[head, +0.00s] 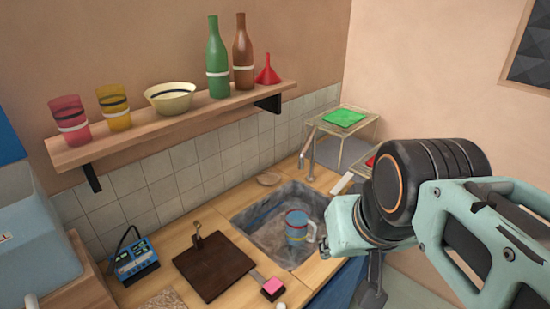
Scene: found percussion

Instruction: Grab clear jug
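A jug-like vessel (297,227) with a side handle stands in the sink (262,222). It has blue and reddish bands, and its body looks greyish blue; I cannot tell whether it is clear. No other clear jug shows. My arm reaches in from the right, and its pale green end section is just right of the sink, in front of the counter's right part.
A shelf holds two cups (69,121), a bowl (170,97), green and brown bottles (217,62) and a red funnel (267,70). A tap (308,150) rises behind the sink. A dark board (214,266) and pink-topped block (272,288) lie at its left front.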

